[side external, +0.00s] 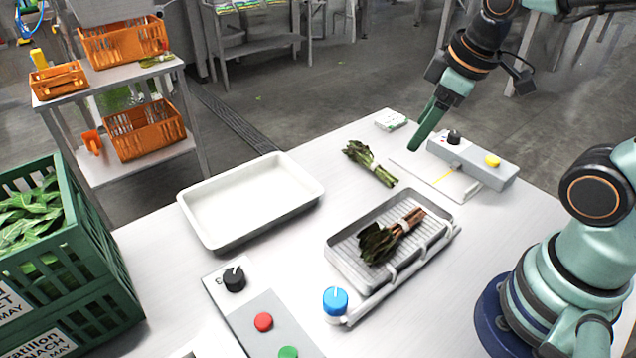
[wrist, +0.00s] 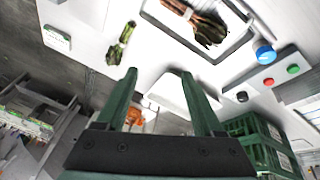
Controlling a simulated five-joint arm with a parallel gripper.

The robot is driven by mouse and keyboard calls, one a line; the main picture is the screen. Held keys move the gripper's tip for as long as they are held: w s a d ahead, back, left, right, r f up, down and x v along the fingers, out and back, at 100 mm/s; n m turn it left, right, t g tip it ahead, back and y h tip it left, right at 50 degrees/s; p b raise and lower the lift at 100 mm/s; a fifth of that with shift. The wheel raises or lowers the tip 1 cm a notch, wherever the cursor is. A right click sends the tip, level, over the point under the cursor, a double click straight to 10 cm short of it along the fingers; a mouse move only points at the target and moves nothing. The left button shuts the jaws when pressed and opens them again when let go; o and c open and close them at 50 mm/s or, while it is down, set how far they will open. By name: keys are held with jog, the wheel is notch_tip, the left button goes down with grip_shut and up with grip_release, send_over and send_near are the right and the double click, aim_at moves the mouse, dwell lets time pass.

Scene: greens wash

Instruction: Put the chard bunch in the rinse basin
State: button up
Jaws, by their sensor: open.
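A bunch with reddish-brown stems and dark leaves (side external: 392,238), which looks like the chard, lies in a grey ribbed tray (side external: 345,270) with a pipe along its side. It also shows at the top of the wrist view (wrist: 206,27). A white basin (side external: 250,197) stands empty to the left; I cannot tell from looks alone which of the two is the rinse basin. My gripper (side external: 418,138) is raised above the back of the table, apart from the bunches. In the wrist view its fingers (wrist: 158,75) are spread with nothing between them.
A green bunch (side external: 370,163) lies on the table behind the grey tray. A grey box with knobs (side external: 470,160) is at the back right. A blue knob (side external: 335,301) and a button panel (side external: 262,318) are in front. A green crate (side external: 75,262) stands left.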

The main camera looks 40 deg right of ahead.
jog(key=r+m, duration=0.1)
jog(key=m, duration=0.1)
jog(key=r+m+t, duration=0.1)
jog(key=r+m, duration=0.1)
jog(key=m, duration=0.1)
jog(key=shift+s+a+t, duration=0.1)
jog(key=shift+a+t, duration=0.1)
jog(key=shift+t, duration=0.1)
dwell(1.1)
